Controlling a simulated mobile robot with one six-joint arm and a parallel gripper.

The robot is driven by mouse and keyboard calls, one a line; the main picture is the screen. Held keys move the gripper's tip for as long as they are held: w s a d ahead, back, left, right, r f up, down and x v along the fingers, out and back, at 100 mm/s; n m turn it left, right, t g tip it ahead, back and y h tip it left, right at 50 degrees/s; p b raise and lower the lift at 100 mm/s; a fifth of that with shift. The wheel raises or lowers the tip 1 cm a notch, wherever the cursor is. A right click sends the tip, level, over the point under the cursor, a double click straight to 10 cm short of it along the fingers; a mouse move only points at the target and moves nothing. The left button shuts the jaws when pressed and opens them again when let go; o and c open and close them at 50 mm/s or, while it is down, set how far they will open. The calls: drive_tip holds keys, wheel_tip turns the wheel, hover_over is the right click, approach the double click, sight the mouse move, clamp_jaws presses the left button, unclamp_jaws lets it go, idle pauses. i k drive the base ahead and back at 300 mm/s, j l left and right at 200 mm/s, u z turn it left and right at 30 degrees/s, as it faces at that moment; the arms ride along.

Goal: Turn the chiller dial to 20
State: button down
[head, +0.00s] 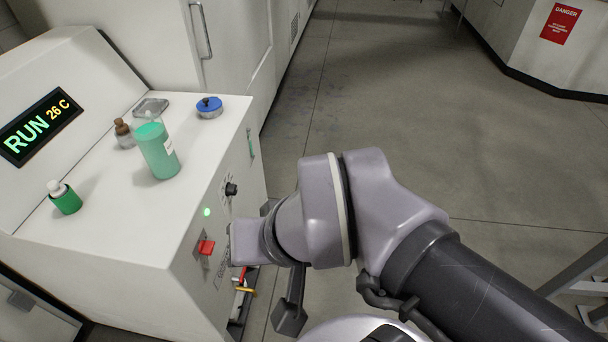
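The chiller is a white cabinet (95,239) at the left, with a lit display (41,126) reading RUN 26 C. Its dial is a small black knob (231,189) on the side panel, with markings around it too small to read. My arm reaches in from the lower right, and its wrist is close to the panel, below and right of the dial. A dark part that may be my gripper (289,317) shows below the wrist. The fingertips are not clear, and nothing is seen touching the dial.
A green light (207,212) and a red switch (206,247) are below the dial. A green bottle (157,151), a small green-sided jar (65,197), a brown-topped bottle (123,133) and a blue-lidded container (209,107) stand on top. Open floor (400,90) lies right.

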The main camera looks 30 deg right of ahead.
sight(231, 189)
drive_tip(key=z, duration=0.2)
drive_tip(key=i+l, duration=0.7)
drive_tip(key=i+l+u, duration=0.05)
drive_tip(key=l, duration=0.05)
